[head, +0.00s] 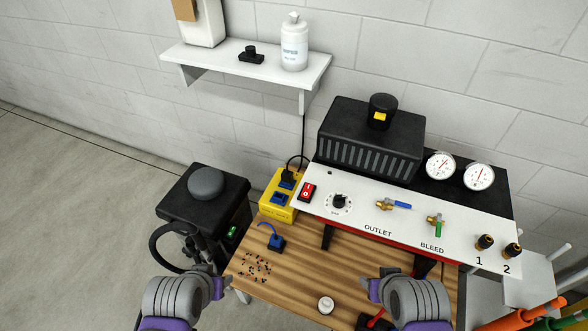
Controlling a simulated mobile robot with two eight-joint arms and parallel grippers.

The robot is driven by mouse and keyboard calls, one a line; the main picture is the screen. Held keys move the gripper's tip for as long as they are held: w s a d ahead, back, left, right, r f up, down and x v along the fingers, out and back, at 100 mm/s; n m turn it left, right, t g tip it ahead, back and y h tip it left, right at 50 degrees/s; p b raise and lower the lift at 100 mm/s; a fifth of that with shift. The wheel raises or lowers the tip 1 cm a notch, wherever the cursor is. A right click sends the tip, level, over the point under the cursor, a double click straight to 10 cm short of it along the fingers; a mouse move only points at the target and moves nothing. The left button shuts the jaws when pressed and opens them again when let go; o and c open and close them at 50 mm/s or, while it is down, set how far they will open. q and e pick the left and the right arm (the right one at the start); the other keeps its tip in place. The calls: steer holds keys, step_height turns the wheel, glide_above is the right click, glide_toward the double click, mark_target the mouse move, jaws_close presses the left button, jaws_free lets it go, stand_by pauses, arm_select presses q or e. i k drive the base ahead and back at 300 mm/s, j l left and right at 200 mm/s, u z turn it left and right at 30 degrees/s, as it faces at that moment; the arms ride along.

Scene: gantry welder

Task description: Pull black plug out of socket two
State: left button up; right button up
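A yellow socket box (270,212) stands at the back left of the wooden table, beside the white panel. A black plug (287,175) with a black cord sits upright in its far socket. A nearer blue socket (280,198) on the box looks empty. Socket numbers are too small to read. My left gripper (218,284) is at the table's front left edge, well short of the box. My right gripper (370,290) is over the table's front, right of the box. Both are apart from the plug and seem empty; their finger gaps are unclear.
A blue plug (277,243) with a short cord lies on the table near the box, beside scattered dark bits (257,267). A white round cap (326,305) lies in front. The white panel (405,225) with switch, knob and valves borders the box. A black cart (203,200) stands left.

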mark_target(277, 240)
steer(key=j+z, duration=0.1)
steer(key=z, duration=0.4)
steer(key=j+z, duration=0.1)
steer(key=z, duration=0.35)
steer(key=j+z, duration=0.15)
steer(key=z, duration=0.35)
steer(key=k+j+z, duration=0.1)
steer(key=j+z, duration=0.2)
steer(key=k+j+z, duration=0.1)
steer(key=j+z, duration=0.15)
steer(key=k+j+z, duration=0.15)
steer(key=j+z, duration=0.15)
steer(key=k+j, duration=0.3)
steer(key=k+j+z, duration=0.1)
steer(key=k+j, duration=0.15)
steer(key=j, duration=0.3)
